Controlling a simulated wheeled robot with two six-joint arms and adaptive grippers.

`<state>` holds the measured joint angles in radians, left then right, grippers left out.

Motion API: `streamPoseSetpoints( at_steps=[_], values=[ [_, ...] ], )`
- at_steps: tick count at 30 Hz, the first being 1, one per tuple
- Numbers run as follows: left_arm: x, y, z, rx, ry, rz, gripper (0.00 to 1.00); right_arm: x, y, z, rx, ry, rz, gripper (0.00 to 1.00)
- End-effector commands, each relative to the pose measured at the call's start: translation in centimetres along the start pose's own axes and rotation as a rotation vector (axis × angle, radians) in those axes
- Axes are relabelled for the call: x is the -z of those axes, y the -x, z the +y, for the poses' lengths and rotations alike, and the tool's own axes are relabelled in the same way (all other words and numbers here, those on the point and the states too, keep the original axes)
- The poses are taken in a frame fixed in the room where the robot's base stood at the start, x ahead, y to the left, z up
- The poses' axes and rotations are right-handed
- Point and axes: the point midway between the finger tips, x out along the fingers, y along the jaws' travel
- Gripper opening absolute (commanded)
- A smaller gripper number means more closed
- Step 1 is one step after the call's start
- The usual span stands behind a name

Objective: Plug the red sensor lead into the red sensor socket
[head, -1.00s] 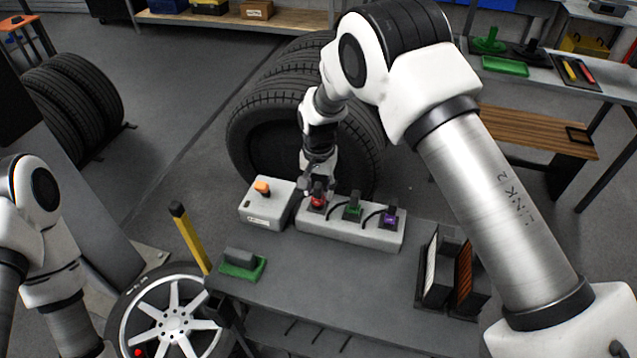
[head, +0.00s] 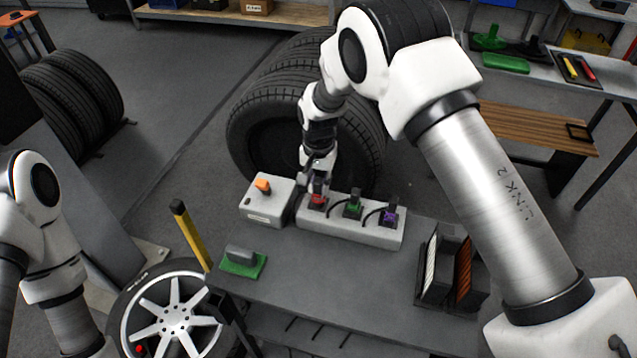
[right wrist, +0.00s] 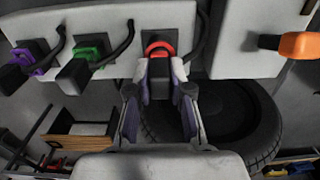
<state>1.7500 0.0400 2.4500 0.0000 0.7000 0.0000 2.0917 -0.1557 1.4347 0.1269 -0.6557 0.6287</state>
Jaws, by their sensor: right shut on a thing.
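The red sensor lead (head: 317,200) is at the left end of a pale grey socket strip (head: 350,237) on the bench. In the right wrist view its red collar (right wrist: 160,47) meets the strip's edge, with its dark body between my fingers. My right gripper (head: 318,184) is shut on this lead from above; it also shows in the right wrist view (right wrist: 160,92). The red socket is hidden behind the lead and fingers, so I cannot tell how deep the plug sits. My left arm shows at the left edge; its gripper is out of view.
Green (head: 353,207) and purple (head: 389,216) plugs stand on the same strip, with black cables. A grey box with an orange knob (head: 263,186) stands close on the left. A green pad (head: 243,264) and a dark rack (head: 447,270) lie nearer. The bench middle is clear.

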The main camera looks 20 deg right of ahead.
Motion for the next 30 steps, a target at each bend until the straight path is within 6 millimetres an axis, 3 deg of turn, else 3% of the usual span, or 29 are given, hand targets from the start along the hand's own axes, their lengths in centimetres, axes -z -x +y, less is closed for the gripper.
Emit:
streamPoseSetpoints(
  at_steps=[14,30],
  values=[
    [0.0,0.4,0.0,0.0,0.0,0.0,0.41,0.0,0.5,0.0,0.0,0.0,0.0,0.0],
    [0.0,3.0,0.0,0.0,0.0,0.0,0.41,0.0,3.7,0.0,0.0,0.0,0.0,0.0]
  ],
)
